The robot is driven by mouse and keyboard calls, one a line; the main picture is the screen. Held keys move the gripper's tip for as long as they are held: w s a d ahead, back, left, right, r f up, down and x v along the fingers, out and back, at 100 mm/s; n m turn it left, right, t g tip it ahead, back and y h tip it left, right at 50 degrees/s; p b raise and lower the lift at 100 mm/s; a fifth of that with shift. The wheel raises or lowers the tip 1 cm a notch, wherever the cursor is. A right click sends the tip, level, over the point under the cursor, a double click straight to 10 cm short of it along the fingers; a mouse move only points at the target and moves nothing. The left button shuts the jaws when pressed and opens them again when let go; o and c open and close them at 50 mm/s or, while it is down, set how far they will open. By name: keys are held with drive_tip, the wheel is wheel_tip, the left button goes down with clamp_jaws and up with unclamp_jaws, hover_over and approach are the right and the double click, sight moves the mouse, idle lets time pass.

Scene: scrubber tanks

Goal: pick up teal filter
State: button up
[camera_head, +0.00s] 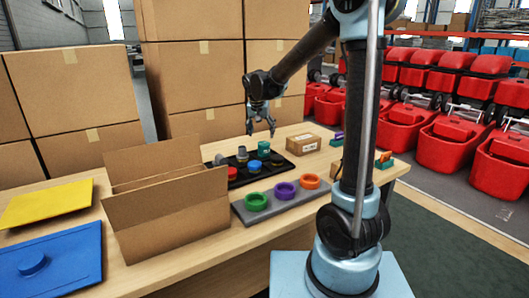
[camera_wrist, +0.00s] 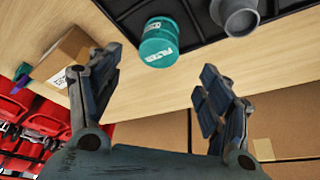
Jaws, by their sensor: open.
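The teal filter (camera_head: 264,149) stands at the far edge of the black tray (camera_head: 236,182) on the wooden table, and its label reads "FILTER" in the wrist view (camera_wrist: 158,46). My gripper (camera_head: 261,132) is open and empty, its fingers pointing down above and near the filter. In the wrist view the two fingers (camera_wrist: 158,80) are spread wide, with the filter beyond them, slightly above the middle between the tips. I see no contact between the fingers and the filter.
A grey cylindrical part (camera_wrist: 238,14) stands close beside the filter. A small brown box (camera_head: 303,144) lies to its right. An open carton (camera_head: 167,211) and a grey tray with coloured rings (camera_head: 281,201) are nearer. Stacked boxes (camera_head: 195,60) rise behind the table.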

sight(264, 148)
drive_tip(key=x, duration=0.5)
drive_tip(key=shift+f, duration=0.1)
drive_tip(key=shift+s+x, duration=0.2)
drive_tip(key=shift+x, duration=2.95)
drive_tip(key=c, duration=1.1)
